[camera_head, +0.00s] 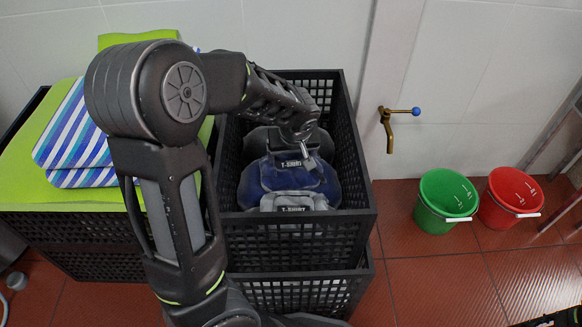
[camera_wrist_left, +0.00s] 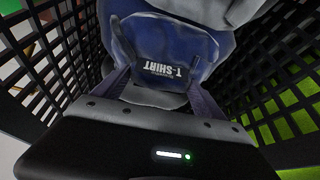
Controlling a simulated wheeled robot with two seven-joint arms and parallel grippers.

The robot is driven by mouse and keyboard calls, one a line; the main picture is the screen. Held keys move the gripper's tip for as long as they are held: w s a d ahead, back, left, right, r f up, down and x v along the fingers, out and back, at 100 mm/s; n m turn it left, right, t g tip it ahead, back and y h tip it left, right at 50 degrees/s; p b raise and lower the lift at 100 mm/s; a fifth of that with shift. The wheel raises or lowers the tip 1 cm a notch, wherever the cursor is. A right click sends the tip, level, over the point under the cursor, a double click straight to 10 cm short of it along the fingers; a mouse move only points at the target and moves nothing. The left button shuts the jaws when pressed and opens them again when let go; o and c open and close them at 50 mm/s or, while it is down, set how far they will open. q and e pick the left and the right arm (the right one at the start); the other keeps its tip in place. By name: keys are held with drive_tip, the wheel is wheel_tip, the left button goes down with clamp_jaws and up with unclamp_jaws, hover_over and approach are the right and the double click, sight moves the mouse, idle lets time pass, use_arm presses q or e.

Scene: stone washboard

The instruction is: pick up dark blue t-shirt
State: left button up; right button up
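The dark blue t-shirt (camera_head: 268,178) is folded in a black mesh crate (camera_head: 345,190), between a dark grey t-shirt behind and a light grey one in front. My left gripper (camera_head: 306,156) reaches down into the crate over the blue t-shirt. In the left wrist view the blue t-shirt (camera_wrist_left: 165,48), with its "T-SHIRT" print, lies just ahead of the left gripper (camera_wrist_left: 159,82). The two fingers stand apart, with no cloth visibly pinched. Whether the fingertips touch the cloth is unclear. My right gripper does not show.
Another black crate at left holds green cloth (camera_head: 25,170) and a striped blue and white cloth (camera_head: 75,135). A green bucket (camera_head: 445,195) and a red bucket (camera_head: 510,195) stand on the tiles at right, beyond a brass tap (camera_head: 388,125). The crate walls closely surround my left gripper.

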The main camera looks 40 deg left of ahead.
use_arm(q)
drive_tip(key=c, duration=1.7)
